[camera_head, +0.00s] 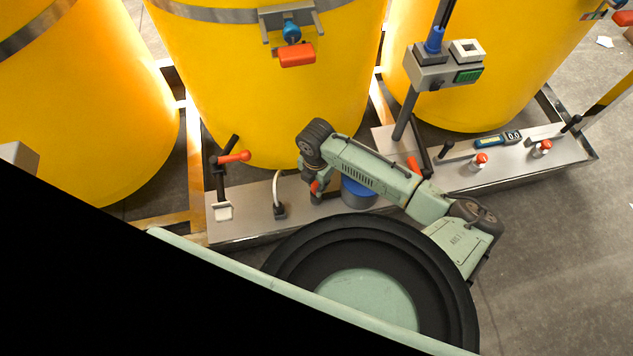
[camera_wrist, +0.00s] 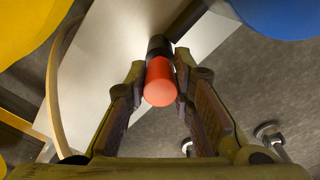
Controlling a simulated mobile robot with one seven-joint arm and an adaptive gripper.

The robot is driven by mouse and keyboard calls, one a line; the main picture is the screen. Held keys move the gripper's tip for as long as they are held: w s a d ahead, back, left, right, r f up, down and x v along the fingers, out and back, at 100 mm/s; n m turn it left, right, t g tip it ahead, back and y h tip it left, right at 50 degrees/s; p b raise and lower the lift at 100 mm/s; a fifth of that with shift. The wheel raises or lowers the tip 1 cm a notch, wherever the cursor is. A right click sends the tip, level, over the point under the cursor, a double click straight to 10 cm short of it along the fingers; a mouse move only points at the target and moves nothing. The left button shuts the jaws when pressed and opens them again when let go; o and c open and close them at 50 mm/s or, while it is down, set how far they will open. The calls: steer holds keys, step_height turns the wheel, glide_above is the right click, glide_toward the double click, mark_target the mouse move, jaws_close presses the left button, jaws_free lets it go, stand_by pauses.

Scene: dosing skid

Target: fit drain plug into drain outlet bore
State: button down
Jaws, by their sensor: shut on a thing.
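My gripper (camera_head: 314,184) hangs low over the front of the grey skid deck, in front of the middle yellow tank. In the wrist view my gripper (camera_wrist: 160,75) has a finger on each side of a red-ended cylinder, which I take for the drain plug (camera_wrist: 159,86). Its round red end faces the wrist camera. A black part (camera_wrist: 159,46) lies beyond it, over the pale deck; I cannot tell whether it belongs to the plug or to a fitting below. In the head view the plug (camera_head: 316,187) is small and partly hidden. I cannot make out the drain outlet bore.
A blue-topped round container (camera_head: 358,188) stands just right of my gripper, partly behind my arm. A black fitting with a pale hose (camera_head: 279,209) and a red-handled valve (camera_head: 232,157) stand to the left. A grey post box (camera_head: 444,68) rises at right.

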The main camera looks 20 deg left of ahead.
steer(key=shift+f+b, duration=0.5)
steer(key=shift+f, duration=0.4)
steer(key=c, duration=1.3)
jaws_free()
step_height(320, 180, up, 12)
steer(key=shift+r, duration=0.1)
steer(key=shift+s, duration=0.1)
